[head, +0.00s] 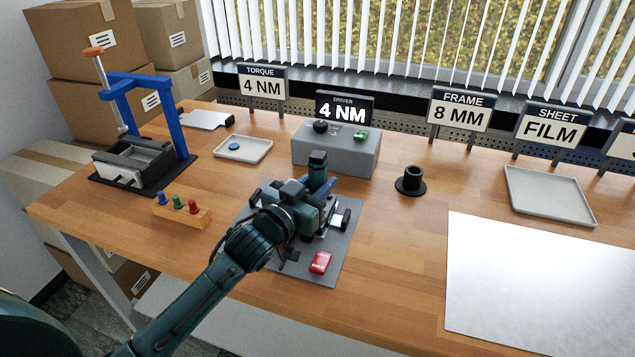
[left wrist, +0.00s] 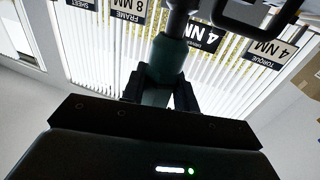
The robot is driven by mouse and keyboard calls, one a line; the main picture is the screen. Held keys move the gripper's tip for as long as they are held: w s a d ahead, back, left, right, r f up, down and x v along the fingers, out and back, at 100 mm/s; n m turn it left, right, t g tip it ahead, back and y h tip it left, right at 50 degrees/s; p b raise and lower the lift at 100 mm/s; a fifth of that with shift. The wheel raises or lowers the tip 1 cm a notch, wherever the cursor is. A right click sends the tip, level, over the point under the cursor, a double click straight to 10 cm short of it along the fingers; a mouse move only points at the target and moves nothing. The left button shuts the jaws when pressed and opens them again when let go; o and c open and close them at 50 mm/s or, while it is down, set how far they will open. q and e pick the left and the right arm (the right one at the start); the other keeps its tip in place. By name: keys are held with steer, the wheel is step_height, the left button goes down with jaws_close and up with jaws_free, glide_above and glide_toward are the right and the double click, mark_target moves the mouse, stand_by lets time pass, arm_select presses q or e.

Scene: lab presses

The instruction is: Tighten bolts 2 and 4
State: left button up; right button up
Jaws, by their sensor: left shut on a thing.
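My left gripper (head: 312,200) is shut on a dark teal driver (head: 318,160), which stands roughly upright over the grey mat (head: 318,272). The driver also shows between the jaws in the left wrist view (left wrist: 166,60). Under and beside the gripper, a small press or fixture with dark knobs (head: 341,219) is partly visible. The bolts and the driver's lower end are hidden behind my gripper and arm, so I cannot tell if the driver touches a bolt. The driver display (head: 344,109) reads 4 NM, as does the torque sign (head: 262,85). My right gripper is not in view.
A red block (head: 320,262) lies at the mat's front. A grey box (head: 335,152) stands behind, a black round holder (head: 411,181) to its right. A blue-framed press (head: 143,150) and a wooden peg block (head: 182,211) are left. A white sheet (head: 545,290) covers the front right.

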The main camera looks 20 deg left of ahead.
mark_target(312, 174)
arm_select(q)
steer(key=shift+f, duration=0.35)
steer(key=shift+s+f+p, duration=0.1)
steer(key=shift+f+p, duration=0.05)
steer(key=shift+p, duration=0.3)
stand_by(0.8)
steer(key=shift+r+p, duration=1.95)
steer(key=shift+r, duration=0.15)
steer(key=shift+a, duration=0.1)
